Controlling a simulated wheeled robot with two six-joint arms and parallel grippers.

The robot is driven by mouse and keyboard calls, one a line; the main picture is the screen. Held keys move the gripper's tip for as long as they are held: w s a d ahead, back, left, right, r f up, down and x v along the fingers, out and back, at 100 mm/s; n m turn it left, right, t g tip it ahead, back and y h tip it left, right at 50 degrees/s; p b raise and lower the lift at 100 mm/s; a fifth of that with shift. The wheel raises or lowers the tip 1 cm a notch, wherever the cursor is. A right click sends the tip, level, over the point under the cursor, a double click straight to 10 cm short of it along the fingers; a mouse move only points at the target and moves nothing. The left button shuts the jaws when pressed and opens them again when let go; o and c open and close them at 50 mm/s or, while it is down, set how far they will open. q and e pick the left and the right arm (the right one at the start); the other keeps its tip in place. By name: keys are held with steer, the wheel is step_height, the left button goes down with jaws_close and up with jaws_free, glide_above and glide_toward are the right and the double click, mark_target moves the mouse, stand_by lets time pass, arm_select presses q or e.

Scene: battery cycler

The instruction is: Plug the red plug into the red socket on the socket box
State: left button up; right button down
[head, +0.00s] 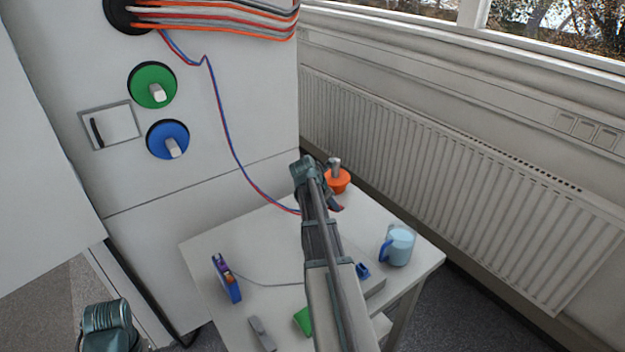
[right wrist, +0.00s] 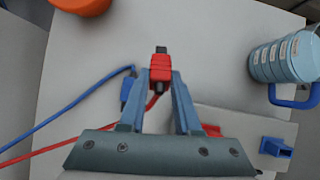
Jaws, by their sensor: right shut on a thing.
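The red plug (right wrist: 160,68) is held between the fingertips of my right gripper (right wrist: 161,80), its dark tip pointing away. Its red cable trails to the left. The grey socket box (right wrist: 245,122) lies right of the gripper on the table. The red socket (right wrist: 212,130) is partly hidden behind the right finger; the blue socket (right wrist: 275,148) shows in full. The box (head: 375,287) is partly covered by my right arm in the head view, where the plug is too small to make out. My left gripper's fingers do not show.
A blue plug (right wrist: 127,88) lies on the table left of the gripper. A light-blue mug (head: 399,246) stands at the right edge, and an orange pot (head: 337,180) at the far corner. A blue device (head: 227,279) stands at the left. Table between plug and mug is clear.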

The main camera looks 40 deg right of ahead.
arm_select(q)
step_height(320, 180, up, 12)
steer(key=p, duration=1)
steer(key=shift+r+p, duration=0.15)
steer(key=shift+p, duration=0.2)
arm_select(e)
steer(key=s+a+r+m+y, duration=0.1)
steer(key=s+a+r+y, duration=0.6)
steer(key=s+r+y, duration=0.2)
steer(key=shift+r+y, duration=0.9)
steer(key=shift+r, duration=0.05)
steer(key=shift+f, duration=0.2)
arm_select(q)
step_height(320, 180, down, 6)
steer(key=b, duration=0.6)
arm_select(e)
step_height(320, 180, down, 6)
steer(key=shift+r, duration=0.15)
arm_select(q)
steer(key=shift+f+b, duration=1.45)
arm_select(e)
steer(key=shift+f, duration=1.45)
steer(key=c, duration=0.5)
jaws_free()
